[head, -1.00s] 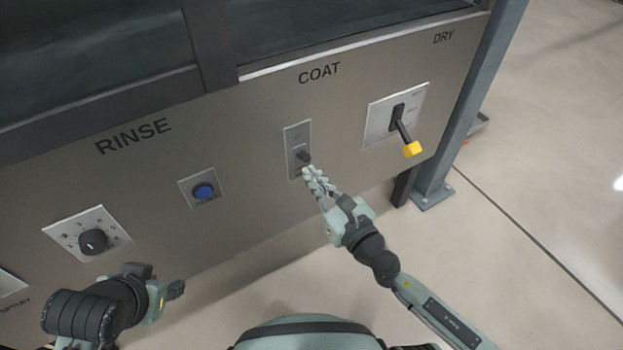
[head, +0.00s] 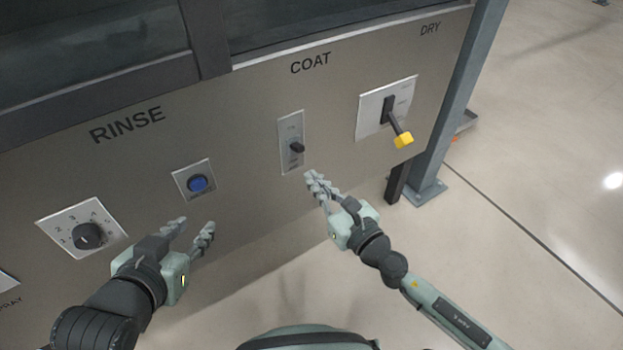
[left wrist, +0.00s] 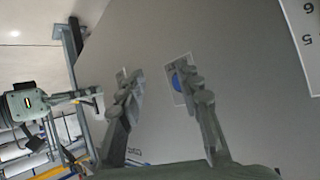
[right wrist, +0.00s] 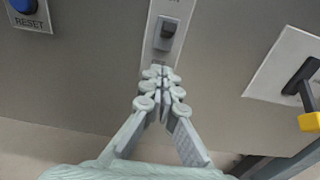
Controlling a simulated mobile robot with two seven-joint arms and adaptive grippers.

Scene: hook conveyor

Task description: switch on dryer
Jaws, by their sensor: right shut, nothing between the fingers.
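The dryer control under the DRY label is a lever (head: 394,122) with a yellow knob (head: 403,140) on a pale plate (head: 369,118). The lever slants down out of its slot. Its yellow knob also shows at the right edge of the right wrist view (right wrist: 310,121). My right gripper (head: 312,177) is shut and empty, just below the COAT switch (head: 297,147) and left of the lever. The COAT switch is also ahead of the fingertips in the right wrist view (right wrist: 165,32). My left gripper (head: 195,228) is open and empty, below the blue button.
A blue RESET button (head: 197,183) and a numbered dial (head: 87,236) sit on the panel at the left. A grey post (head: 443,125) stands right of the panel, with open floor beyond it. Free space lies between the two grippers.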

